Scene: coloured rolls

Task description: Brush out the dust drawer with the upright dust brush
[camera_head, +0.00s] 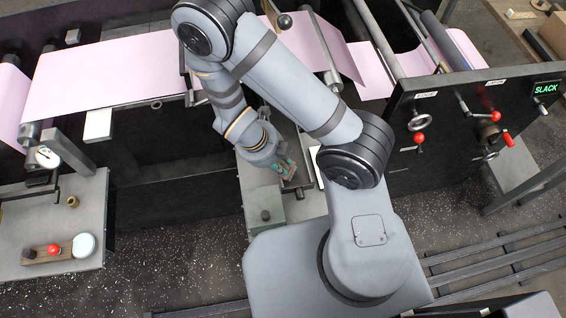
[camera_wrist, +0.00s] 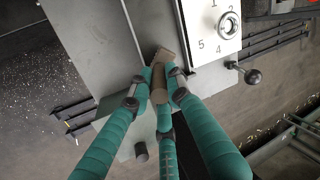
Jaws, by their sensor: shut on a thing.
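My gripper (camera_wrist: 160,88) has teal fingers and is shut on the brown dust brush (camera_wrist: 159,64) in the wrist view. The fingers partly cover the brush, so its bristles are hard to make out. In the head view, my gripper (camera_head: 287,168) is low over the grey bench beside the machine, with the brush (camera_head: 288,177) at its tips. A grey-green box with a dark knob (camera_head: 265,214) stands just in front of it, probably the dust drawer. A dark knob (camera_wrist: 141,150) also shows in the wrist view. I cannot tell whether the brush touches a surface.
A white panel with numbers and a round dial (camera_wrist: 228,22) is beside a ball-ended lever (camera_wrist: 252,76). A black control panel with red-knobbed handles (camera_head: 420,138) and a "SLACK" display stands right. A side table (camera_head: 60,215) is at left. Pink web (camera_head: 110,68) runs behind.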

